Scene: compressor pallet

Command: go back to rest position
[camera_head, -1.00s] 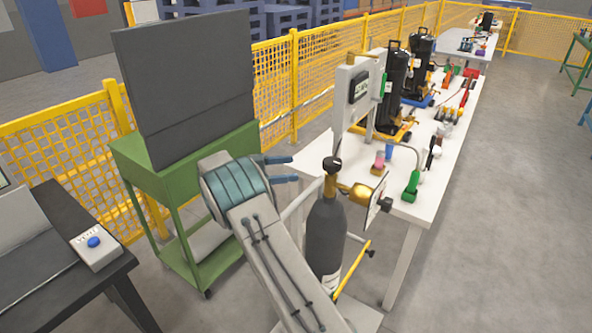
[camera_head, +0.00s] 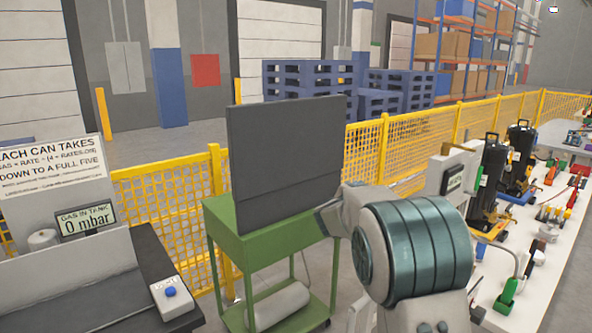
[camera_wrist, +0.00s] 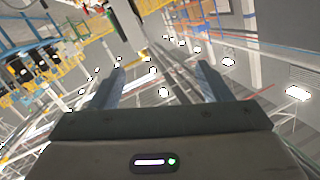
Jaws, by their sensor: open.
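My gripper (camera_wrist: 160,82) shows in the wrist view with its two fingers apart and nothing between them. Behind the fingers I see a tilted view of the hall, with lights and the yellow fence. In the head view my arm is folded up close to the camera at the lower right, and its big teal joint hides part of the white table. The fingers cannot be made out in the head view.
A green cart (camera_head: 265,240) with a dark panel (camera_head: 285,160) stands left of my arm. A dark bench (camera_head: 90,290) with a blue-button box (camera_head: 171,297) and a "0 mbar" display (camera_head: 86,221) is at the left. The white table (camera_head: 540,270) with black compressors (camera_head: 488,185) is at the right. A yellow fence (camera_head: 180,215) runs behind.

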